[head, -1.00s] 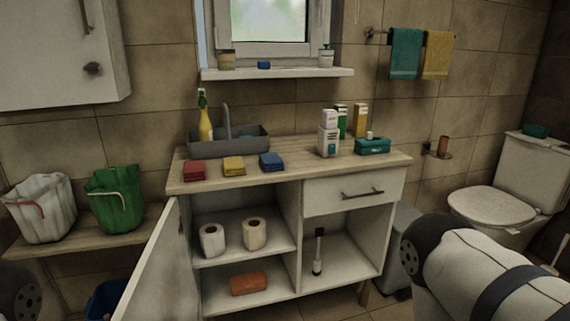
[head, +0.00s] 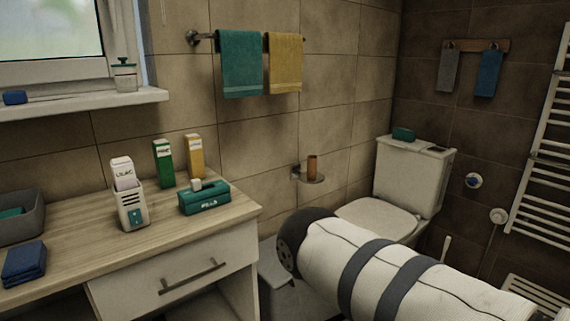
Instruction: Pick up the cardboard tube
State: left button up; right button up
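In the head view a small brown cardboard tube (head: 312,167) stands upright on a wall-mounted holder (head: 309,178) between the cabinet and the toilet. A thick white arm of mine with dark bands crosses the lower right, below the tube and apart from it in the picture. Neither gripper shows, so their state and what they may hold are hidden.
The toilet (head: 396,190) stands right of the tube. At left the cabinet top (head: 75,245) bears a white air freshener (head: 130,207), a teal box (head: 204,198) and two upright cartons. A teal towel (head: 241,64) and a yellow towel (head: 285,62) hang above.

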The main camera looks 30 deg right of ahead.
aim_at(312, 163)
jog(key=i+l, duration=0.15)
jog(key=l, duration=0.25)
jog(key=i+l, duration=0.15)
jog(key=l, duration=0.25)
jog(key=i+l, duration=0.15)
jog(key=l, duration=0.25)
jog(key=i+l, duration=0.15)
jog(key=l, duration=0.25)
jog(key=i+l+u, duration=0.1)
jog(key=l, duration=0.3)
jog(key=i+l, duration=0.2)
jog(key=l, duration=0.2)
jog(key=i+l, duration=0.1)
jog(key=l, duration=0.35)
jog(key=i+l, duration=0.15)
jog(key=l, duration=0.25)
